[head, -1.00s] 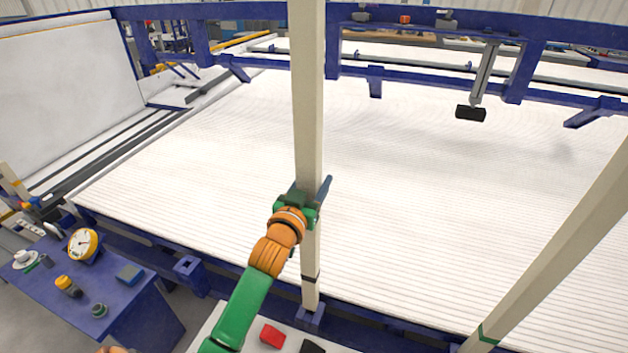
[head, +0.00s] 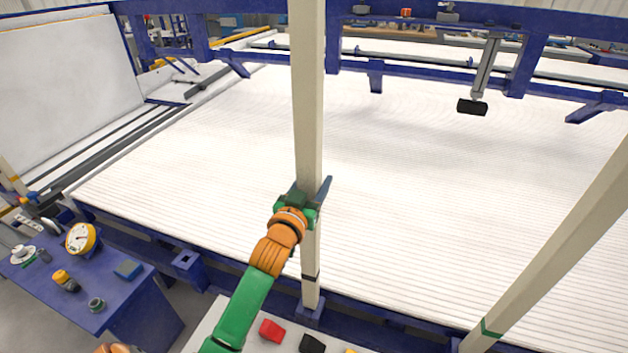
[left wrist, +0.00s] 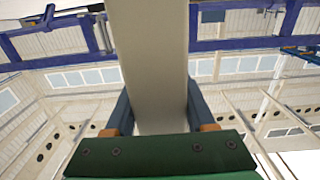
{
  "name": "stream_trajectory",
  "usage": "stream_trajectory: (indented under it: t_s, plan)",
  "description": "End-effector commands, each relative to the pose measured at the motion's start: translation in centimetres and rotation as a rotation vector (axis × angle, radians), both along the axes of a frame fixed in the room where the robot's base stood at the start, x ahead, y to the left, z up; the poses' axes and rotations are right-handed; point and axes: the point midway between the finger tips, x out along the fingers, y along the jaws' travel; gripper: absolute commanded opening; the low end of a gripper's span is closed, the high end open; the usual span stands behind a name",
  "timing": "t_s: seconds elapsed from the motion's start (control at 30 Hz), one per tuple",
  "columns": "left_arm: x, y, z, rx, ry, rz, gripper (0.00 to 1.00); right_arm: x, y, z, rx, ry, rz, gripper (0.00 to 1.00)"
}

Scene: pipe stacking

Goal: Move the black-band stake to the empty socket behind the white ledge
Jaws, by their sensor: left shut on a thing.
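The black-band stake (head: 308,120) is a tall cream square post with a dark band near its foot. It stands about upright in the head view, its top out of frame. Its foot meets a blue socket (head: 309,316) just behind the white ledge (head: 236,321); I cannot tell how deep it sits. My left gripper (head: 308,193) is shut around the stake well above the band. In the left wrist view the stake (left wrist: 155,60) runs up between the two fingers (left wrist: 158,112). Another blue socket (head: 187,261), left along the rail, looks empty. My right gripper is not in view.
A green-band stake (head: 550,250) leans across the right side. Red (head: 272,330) and black (head: 312,344) blocks lie on the ledge. A blue bench (head: 125,300) with a yellow dial (head: 81,239) is at left. A wide white ribbed bed (head: 220,150) lies behind.

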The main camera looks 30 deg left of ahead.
Motion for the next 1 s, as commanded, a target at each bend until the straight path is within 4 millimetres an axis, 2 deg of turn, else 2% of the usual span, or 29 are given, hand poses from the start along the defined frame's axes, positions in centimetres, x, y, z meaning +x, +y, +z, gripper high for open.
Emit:
stream_trajectory:
  t_s: [0.37, 0.4, 0.5, 0.83, 1.0]
  plan:
    - [0.0, 0.0, -0.1, 0.001, -0.005, 0.000, 0.00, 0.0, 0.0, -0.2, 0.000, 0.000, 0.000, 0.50]
    - [0.0, 0.0, -0.1, 0.001, -0.005, 0.000, 0.63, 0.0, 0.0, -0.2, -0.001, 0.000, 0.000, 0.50]
    - [0.0, 0.0, -0.2, 0.001, -0.004, 0.000, 0.90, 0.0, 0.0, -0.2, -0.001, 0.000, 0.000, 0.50]
    - [-0.3, -0.1, -0.5, -0.001, 0.003, 0.000, 0.90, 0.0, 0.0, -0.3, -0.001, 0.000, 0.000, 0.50]
    - [-3.2, -0.8, -0.6, 0.000, 0.002, -0.002, 0.90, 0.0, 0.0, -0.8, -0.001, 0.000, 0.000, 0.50]
